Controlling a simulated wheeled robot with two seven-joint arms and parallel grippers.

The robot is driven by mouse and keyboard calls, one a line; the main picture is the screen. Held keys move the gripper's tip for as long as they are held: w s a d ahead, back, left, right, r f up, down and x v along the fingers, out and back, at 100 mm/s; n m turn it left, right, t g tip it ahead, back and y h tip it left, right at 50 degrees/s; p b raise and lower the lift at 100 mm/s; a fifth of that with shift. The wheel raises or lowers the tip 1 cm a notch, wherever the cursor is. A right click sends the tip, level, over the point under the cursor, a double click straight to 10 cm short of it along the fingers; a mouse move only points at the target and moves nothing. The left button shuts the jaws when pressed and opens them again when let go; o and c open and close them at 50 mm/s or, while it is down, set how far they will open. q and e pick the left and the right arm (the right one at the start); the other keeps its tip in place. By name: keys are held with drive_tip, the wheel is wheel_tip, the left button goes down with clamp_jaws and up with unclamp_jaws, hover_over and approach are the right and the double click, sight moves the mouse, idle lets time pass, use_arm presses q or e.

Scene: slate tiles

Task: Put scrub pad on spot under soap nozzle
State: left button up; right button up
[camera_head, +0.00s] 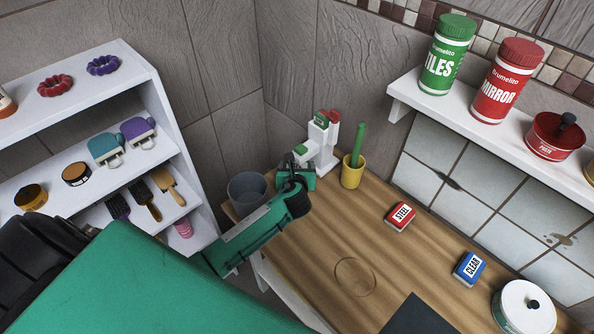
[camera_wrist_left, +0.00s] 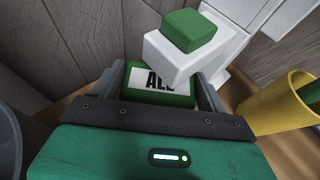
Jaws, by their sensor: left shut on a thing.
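The scrub pad (camera_wrist_left: 160,82) is green with a white label reading "ALL", seen in the left wrist view. My left gripper (camera_wrist_left: 157,92) is shut on it, one finger on each side. The soap dispenser (camera_head: 325,142) is white, with a green and a red top, at the back corner of the counter. Its white nozzle with a green top (camera_wrist_left: 190,32) hides part of the pad in the wrist view. In the head view my left gripper (camera_head: 298,181) is right by the dispenser. The spot under the nozzle is hidden. My right gripper is out of view.
A yellow cup (camera_head: 352,173) with a green stick stands right of the dispenser, and a grey bin (camera_head: 247,190) left. A red STEEL pad (camera_head: 400,215), a blue CLEAR pad (camera_head: 468,268) and a white pot (camera_head: 525,308) are on the counter (camera_head: 325,235), whose middle is clear.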

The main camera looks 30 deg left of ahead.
use_arm(q)
drive_tip(key=shift+w+a+f, duration=0.1)
drive_tip(key=shift+w+a, duration=0.05)
drive_tip(key=shift+w, duration=0.05)
wheel_tip(320, 180, down, 3)
drive_tip(key=shift+f, duration=0.15)
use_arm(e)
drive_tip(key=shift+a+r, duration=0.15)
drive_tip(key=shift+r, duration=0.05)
use_arm(q)
drive_tip(key=shift+f, duration=0.2)
drive_tip(key=o, duration=1)
drive_tip(key=shift+r, duration=0.1)
drive_tip(key=shift+o, duration=0.2)
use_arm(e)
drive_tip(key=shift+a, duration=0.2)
use_arm(q)
drive_tip(key=shift+r, duration=0.15)
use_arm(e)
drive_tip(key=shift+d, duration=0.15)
